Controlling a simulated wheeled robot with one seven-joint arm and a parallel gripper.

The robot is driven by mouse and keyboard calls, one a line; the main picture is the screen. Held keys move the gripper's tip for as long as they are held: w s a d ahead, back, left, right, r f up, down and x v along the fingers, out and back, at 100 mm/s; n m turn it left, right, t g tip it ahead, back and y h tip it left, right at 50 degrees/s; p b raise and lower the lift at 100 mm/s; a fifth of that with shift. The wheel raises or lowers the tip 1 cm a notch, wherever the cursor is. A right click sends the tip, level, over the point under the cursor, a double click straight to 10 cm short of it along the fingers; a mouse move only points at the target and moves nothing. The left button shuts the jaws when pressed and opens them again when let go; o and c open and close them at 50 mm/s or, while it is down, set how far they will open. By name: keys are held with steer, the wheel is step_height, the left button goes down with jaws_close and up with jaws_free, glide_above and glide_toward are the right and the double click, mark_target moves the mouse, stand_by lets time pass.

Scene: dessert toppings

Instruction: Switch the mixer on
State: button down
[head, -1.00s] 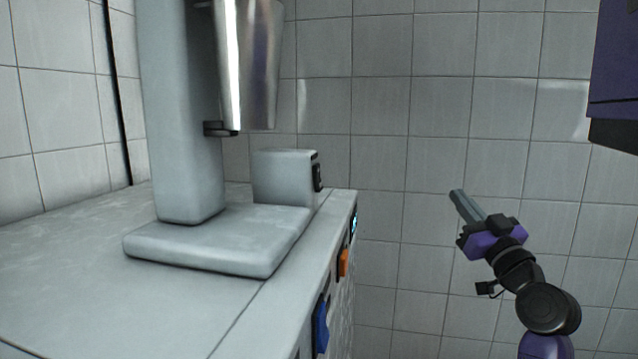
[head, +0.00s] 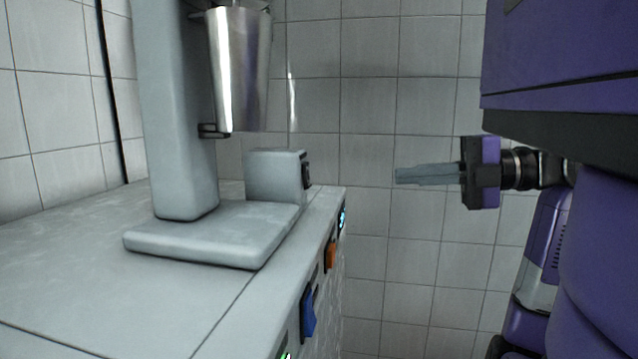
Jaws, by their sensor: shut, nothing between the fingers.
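The mixer (head: 185,130) is grey and stands on the counter at the left of the head view. A silver metal cup (head: 238,75) hangs from its column. A grey block (head: 270,176) on its base has a small dark switch (head: 307,170) on its right face; the switch's position is too small to tell. My gripper (head: 397,175) is shut and empty. It points left, level with the switch in the picture and to the right of it, with a clear gap between them.
The counter (head: 70,265) has an orange knob (head: 331,256), a blue handle (head: 308,311) and small lit displays (head: 342,217) on its front. A tiled wall (head: 400,60) stands behind. The space between my gripper and the counter is free.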

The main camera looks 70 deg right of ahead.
mark_target(310, 185)
steer(key=shift+f+n, duration=0.15)
steer(key=shift+n, duration=0.15)
steer(key=shift+w, duration=0.15)
steer(key=w+p, duration=0.1)
steer(key=w, duration=0.3)
steer(key=w+f+p, duration=0.1)
steer(key=w+p, duration=0.1)
steer(key=w, duration=0.2)
steer(key=w+a+p, duration=0.1)
steer(key=w, duration=0.4)
steer(key=shift+w+f+p, duration=0.1)
steer(key=shift+f+p, duration=0.15)
steer(key=shift+p, duration=0.15)
steer(key=shift+w+f, duration=0.1)
steer(key=shift+w, duration=0.15)
steer(key=shift+f, duration=0.1)
